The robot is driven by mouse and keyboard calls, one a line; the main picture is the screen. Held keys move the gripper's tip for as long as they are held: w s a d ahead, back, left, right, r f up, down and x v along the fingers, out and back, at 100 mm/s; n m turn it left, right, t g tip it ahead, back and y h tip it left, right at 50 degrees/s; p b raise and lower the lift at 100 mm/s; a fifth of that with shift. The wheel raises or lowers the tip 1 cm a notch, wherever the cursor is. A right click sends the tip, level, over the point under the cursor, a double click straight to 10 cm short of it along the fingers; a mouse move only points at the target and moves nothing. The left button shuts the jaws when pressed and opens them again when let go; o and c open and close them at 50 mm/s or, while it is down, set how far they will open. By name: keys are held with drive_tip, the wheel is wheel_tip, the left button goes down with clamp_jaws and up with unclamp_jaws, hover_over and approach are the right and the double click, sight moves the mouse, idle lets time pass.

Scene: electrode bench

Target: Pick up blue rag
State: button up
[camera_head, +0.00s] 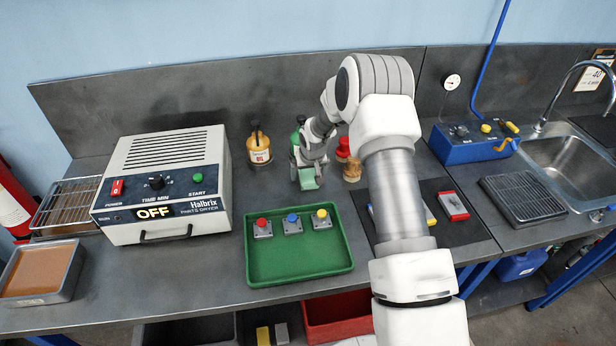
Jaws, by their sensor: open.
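I cannot make out a blue rag for certain. My gripper (307,184) is open, pointing down above the back of the bench, behind the green tray (301,277). A small pale teal patch shows at its tip; I cannot tell whether it is part of the gripper or a thing behind it.
Three buttoned blocks sit along the tray's back. A parts dryer (165,185) stands left, and an amber bottle (258,147) left of my gripper. Red and green containers stand close behind it. A blue box (470,142) and sink (560,165) are right.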

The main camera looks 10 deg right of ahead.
sight(308, 175)
drive_tip(key=c, duration=1.5)
drive_tip(key=shift+c, duration=0.2)
drive_tip(key=shift+r, duration=0.15)
drive_tip(key=shift+r, duration=0.65)
wheel_tip(308, 175, up, 3)
drive_tip(key=shift+f+b, duration=0.1)
drive_tip(key=shift+b, duration=0.5)
drive_tip(key=s+d+r+b, duration=0.1)
drive_tip(key=s+d+r, duration=0.5)
drive_tip(key=d, duration=0.4)
drive_tip(key=shift+r, duration=0.3)
